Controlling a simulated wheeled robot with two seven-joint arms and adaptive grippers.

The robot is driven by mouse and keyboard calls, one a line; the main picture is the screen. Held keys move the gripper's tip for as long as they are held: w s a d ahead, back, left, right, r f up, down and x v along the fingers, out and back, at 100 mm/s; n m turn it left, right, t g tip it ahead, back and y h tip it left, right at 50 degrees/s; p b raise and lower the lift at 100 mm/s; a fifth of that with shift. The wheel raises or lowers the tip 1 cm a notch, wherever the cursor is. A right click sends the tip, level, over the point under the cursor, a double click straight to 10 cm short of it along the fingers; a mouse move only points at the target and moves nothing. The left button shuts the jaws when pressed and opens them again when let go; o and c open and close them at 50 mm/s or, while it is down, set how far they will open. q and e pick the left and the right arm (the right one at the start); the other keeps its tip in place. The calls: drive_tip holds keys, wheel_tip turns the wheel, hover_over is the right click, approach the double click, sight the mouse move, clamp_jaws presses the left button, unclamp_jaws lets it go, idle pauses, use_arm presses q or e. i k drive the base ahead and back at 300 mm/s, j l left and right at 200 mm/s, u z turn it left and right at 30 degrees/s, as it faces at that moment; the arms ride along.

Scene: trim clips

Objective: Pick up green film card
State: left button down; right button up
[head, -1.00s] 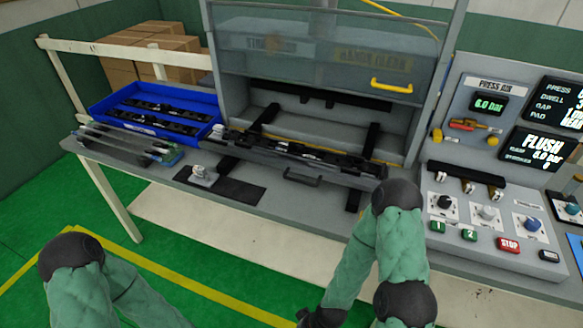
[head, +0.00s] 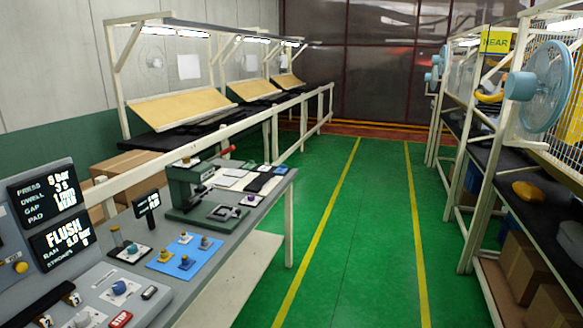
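I cannot make out a green film card for certain in the head view. Several small flat pieces, white, dark and blue, lie at the far end of the grey bench (head: 222,243); they are too small to tell apart. A dark flat piece (head: 263,183) is the clearest of them. Neither of my grippers is in view.
Control displays (head: 60,245) are at the left. A green aisle with yellow lines is clear; shelving and a blue fan (head: 540,88) stand at the right.

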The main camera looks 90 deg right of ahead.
sight(250, 165)
drive_tip(key=z, duration=2.75)
drive_tip(key=i+l+z, duration=0.25)
drive_tip(key=i+z, duration=0.5)
drive_tip(key=i, duration=0.3)
drive_tip(key=i+l+z, duration=0.15)
drive_tip(key=i, duration=3.85)
drive_tip(key=i+u, duration=0.25)
drive_tip(key=i, duration=0.25)
drive_tip(key=i+u, duration=0.2)
drive_tip(key=i, duration=0.3)
drive_tip(key=i+l+u, duration=0.25)
drive_tip(key=i, duration=0.25)
drive_tip(key=i+l+u, duration=0.25)
drive_tip(key=i, duration=0.25)
drive_tip(key=i+j+u, duration=0.15)
drive_tip(key=i+u, duration=0.7)
drive_tip(key=i+l+u, duration=0.15)
drive_tip(key=i+u, duration=0.25)
drive_tip(key=i+j, duration=0.15)
drive_tip(key=i, duration=0.2)
drive_tip(key=i+j+z, duration=0.15)
drive_tip(key=i, duration=0.2)
